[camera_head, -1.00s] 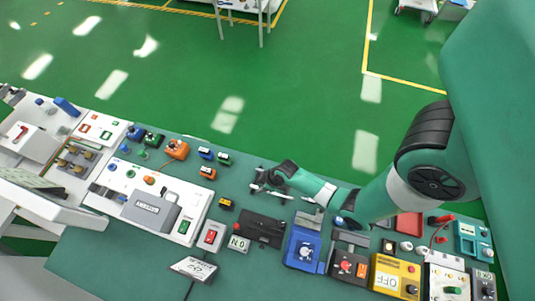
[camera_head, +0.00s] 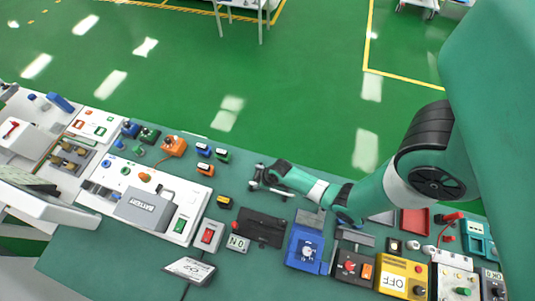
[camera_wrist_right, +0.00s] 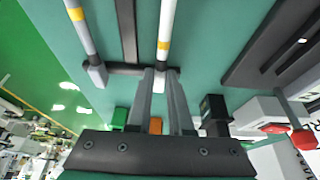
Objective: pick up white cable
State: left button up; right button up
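My right gripper (camera_head: 264,177) is low over the teal table, behind the row of devices. In the right wrist view its two long grey fingers (camera_wrist_right: 160,72) are close together, with a narrow gap. Two white rod-like pieces with yellow bands, a left one (camera_wrist_right: 84,32) and a right one (camera_wrist_right: 166,28), join a dark crossbar (camera_wrist_right: 125,69). The right piece's end is at the fingertips; I cannot tell whether they touch or clamp it. I cannot tell whether these pieces are the white cable; no other white cable is clear. My left gripper is out of view.
A black plate (camera_head: 260,228), a blue device (camera_head: 305,246) and a yellow OFF box (camera_head: 401,278) line the table's front. Orange and green blocks (camera_head: 172,146) stand to the left. A thin red cable (camera_head: 440,234) lies at right.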

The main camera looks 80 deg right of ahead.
grip_shut()
